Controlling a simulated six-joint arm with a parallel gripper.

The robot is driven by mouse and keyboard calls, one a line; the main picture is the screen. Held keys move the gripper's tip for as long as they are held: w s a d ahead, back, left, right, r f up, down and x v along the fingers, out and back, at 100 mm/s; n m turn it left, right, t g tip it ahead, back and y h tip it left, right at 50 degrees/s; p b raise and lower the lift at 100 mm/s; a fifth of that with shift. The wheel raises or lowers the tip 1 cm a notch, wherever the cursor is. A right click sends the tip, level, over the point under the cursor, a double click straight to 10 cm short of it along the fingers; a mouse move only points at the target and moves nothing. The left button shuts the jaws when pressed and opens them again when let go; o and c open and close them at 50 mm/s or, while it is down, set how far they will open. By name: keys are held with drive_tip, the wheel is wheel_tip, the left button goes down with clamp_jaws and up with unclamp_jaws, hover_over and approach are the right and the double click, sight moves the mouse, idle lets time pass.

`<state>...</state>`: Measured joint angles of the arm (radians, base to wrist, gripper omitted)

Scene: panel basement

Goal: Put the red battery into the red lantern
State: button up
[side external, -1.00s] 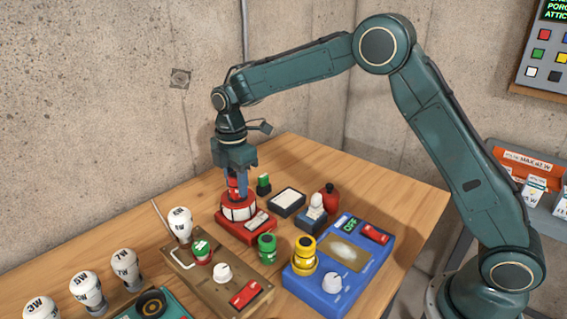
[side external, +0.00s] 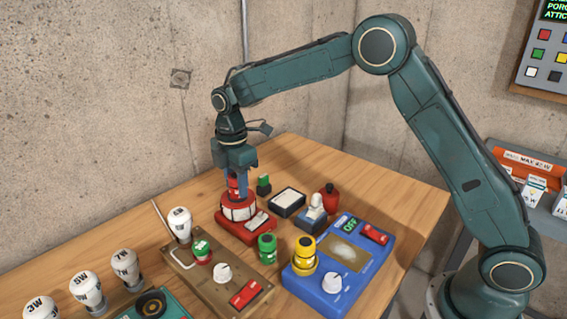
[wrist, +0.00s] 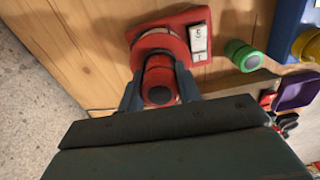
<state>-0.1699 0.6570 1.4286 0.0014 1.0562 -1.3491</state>
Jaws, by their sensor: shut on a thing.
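The red lantern (side external: 240,222), with a red base and a pale band round its body, stands on the wooden table below my gripper. My gripper (side external: 237,188) points down and is shut on the red battery (side external: 233,184). In the wrist view the battery (wrist: 159,83) shows its dark round end between the two fingers, in line with the lantern. The battery is upright at the lantern's top. The fingers partly hide this spot, so I cannot tell how far it sits inside.
A red flask (side external: 329,197) stands behind.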

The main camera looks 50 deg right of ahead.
sight(235, 175)
drive_tip(key=shift+r, duration=0.6)
drive_tip(key=shift+f, duration=0.8)
idle(1.1)
drive_tip(key=o, duration=0.8)
drive_tip(key=shift+c, duration=0.2)
drive_tip(key=shift+r, duration=5.45)
